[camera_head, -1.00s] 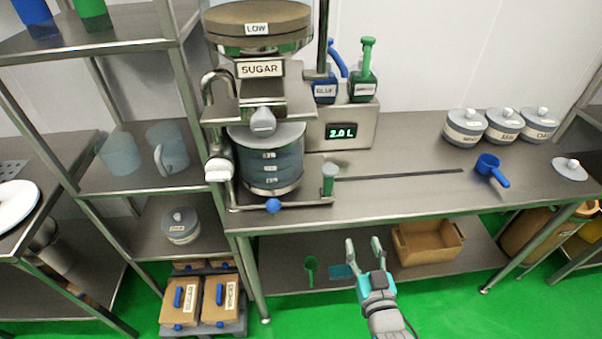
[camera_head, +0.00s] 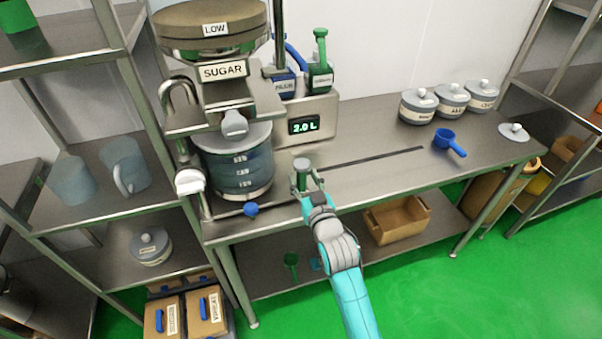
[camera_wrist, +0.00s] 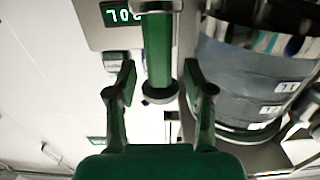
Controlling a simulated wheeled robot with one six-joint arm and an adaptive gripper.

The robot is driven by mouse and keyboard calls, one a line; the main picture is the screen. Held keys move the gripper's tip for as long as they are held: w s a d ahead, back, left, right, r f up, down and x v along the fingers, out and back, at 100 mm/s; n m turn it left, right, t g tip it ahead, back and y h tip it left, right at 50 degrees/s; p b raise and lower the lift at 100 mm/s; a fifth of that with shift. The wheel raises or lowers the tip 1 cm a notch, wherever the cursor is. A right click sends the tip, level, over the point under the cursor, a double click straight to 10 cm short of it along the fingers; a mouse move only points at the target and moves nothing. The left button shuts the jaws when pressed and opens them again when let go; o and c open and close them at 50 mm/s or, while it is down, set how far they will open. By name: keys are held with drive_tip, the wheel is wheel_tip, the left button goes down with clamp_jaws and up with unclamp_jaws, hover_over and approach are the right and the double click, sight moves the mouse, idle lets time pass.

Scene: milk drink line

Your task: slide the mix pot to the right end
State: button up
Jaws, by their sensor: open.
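The mix pot (camera_head: 238,166), a clear bluish container with level marks, stands under the sugar hopper (camera_head: 212,28) at the left end of the bench. It also shows at the right of the wrist view (camera_wrist: 255,75). A green upright handle (camera_head: 302,172) stands at the pot's right side, by the left end of a dark slot (camera_head: 370,157). My gripper (camera_head: 307,186) is at this handle. In the wrist view my gripper (camera_wrist: 160,95) has its fingers apart, one on each side of the green handle (camera_wrist: 158,50). Whether they touch it cannot be told.
The bench top along the slot is clear. A blue scoop (camera_head: 449,142), several lidded pots (camera_head: 419,107) and a loose lid (camera_head: 514,132) stand toward the right end. A display (camera_head: 303,125) reads 2.0 L behind the pot. A blue knob (camera_head: 251,209) is at the front edge.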

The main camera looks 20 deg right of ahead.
drive_tip(key=shift+w, duration=1.35)
clamp_jaws()
